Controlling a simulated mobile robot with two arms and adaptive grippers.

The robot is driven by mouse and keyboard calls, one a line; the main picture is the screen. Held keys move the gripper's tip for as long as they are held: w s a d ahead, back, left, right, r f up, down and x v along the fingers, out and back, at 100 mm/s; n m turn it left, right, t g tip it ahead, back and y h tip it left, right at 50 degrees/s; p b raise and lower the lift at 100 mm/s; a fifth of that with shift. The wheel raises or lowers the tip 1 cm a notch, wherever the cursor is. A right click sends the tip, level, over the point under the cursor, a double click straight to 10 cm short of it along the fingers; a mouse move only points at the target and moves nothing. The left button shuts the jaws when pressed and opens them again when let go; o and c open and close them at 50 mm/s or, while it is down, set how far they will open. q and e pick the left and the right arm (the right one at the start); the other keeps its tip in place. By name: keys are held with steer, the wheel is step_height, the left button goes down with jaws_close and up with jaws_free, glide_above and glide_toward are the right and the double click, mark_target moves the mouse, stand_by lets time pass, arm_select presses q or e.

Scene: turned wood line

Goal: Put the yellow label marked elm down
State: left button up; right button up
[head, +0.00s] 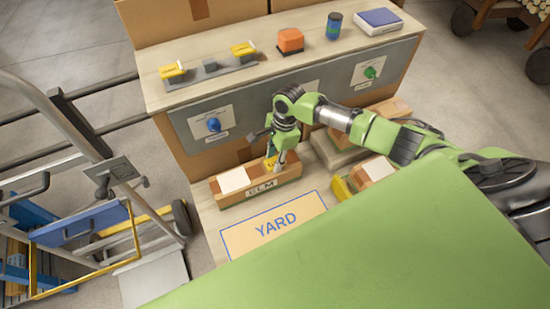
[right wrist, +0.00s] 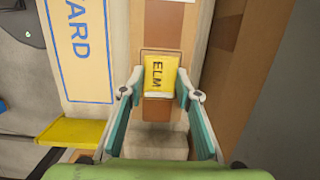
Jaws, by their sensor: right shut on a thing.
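My right gripper (head: 275,164) is shut on the yellow label (head: 270,162), just over the wooden tray marked ELM (head: 224,200). In the right wrist view the label (right wrist: 158,72) sits between the fingertips of the right gripper (right wrist: 159,88), with its black ELM lettering facing the camera. A wooden surface with a brown rectangle lies behind it. I cannot tell whether the label touches that surface. My left gripper is not in view.
A mat marked YARD (head: 240,240) lies in front of the tray. Another wooden block (head: 378,167) and a yellow piece (head: 342,190) are to its right. A hand truck (head: 100,165) stands left.

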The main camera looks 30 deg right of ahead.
steer(key=shift+s+f, duration=0.45)
steer(key=shift+f, duration=0.25)
steer(key=o, duration=1)
steer(key=shift+a, duration=0.1)
steer(key=shift+o, duration=0.2)
steer(key=shift+w+f, duration=0.25)
steer(key=shift+r, duration=0.1)
step_height(320, 180, up, 14)
steer(key=d, duration=0.2)
steer(key=shift+f, duration=0.25)
steer(key=shift+w, duration=0.15)
